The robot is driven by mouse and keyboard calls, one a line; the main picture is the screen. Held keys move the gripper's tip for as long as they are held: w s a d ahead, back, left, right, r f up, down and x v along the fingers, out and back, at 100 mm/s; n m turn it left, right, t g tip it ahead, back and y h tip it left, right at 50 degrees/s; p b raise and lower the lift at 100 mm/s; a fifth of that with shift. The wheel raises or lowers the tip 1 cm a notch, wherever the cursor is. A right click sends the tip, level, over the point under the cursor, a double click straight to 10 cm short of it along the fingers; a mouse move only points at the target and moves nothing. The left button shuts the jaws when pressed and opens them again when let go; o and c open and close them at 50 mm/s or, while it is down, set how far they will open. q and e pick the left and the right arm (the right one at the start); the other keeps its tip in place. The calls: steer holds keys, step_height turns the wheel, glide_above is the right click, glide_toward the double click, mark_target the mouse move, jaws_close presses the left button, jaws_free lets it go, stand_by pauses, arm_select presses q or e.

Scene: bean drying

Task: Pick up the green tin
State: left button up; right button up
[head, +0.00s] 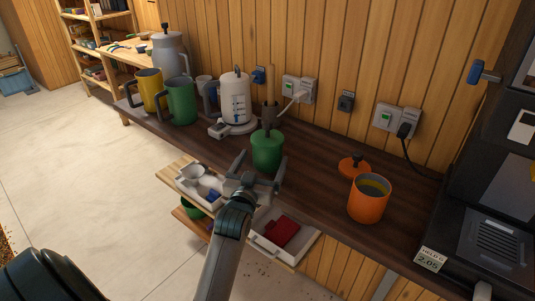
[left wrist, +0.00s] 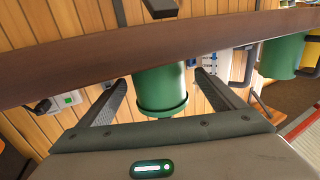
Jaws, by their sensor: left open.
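The green tin (head: 267,150) stands upright on the dark wooden counter near its front edge, with a green lid and dark knob on top. My left gripper (head: 261,160) reaches in from the front, open, with one finger to each side of the tin as seen in the head view. In the left wrist view the scene looks upside down. There the green tin (left wrist: 160,90) shows between the two open fingers of my left gripper (left wrist: 161,82), with gaps visible on both sides. Whether the fingers reach fully around it I cannot tell. My right gripper is not in view.
An orange tin (head: 368,199) stands open to the right, its orange lid (head: 354,165) behind it. A white kettle (head: 235,103), green mug (head: 181,102) and yellow mug (head: 148,90) stand to the left.

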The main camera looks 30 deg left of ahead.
arm_select(q)
steer(key=shift+w+a+r+p, duration=0.1)
steer(key=shift+w+r+p, duration=0.25)
steer(key=shift+w, duration=0.1)
steer(key=p+x, duration=0.1)
steer(key=x, duration=0.2)
steer(key=shift+r, duration=0.2)
steer(key=shift+w+a+f+p, duration=0.1)
steer(key=shift+w+f+p, duration=0.05)
steer(key=shift+w+p, duration=0.25)
steer(key=c, duration=1.3)
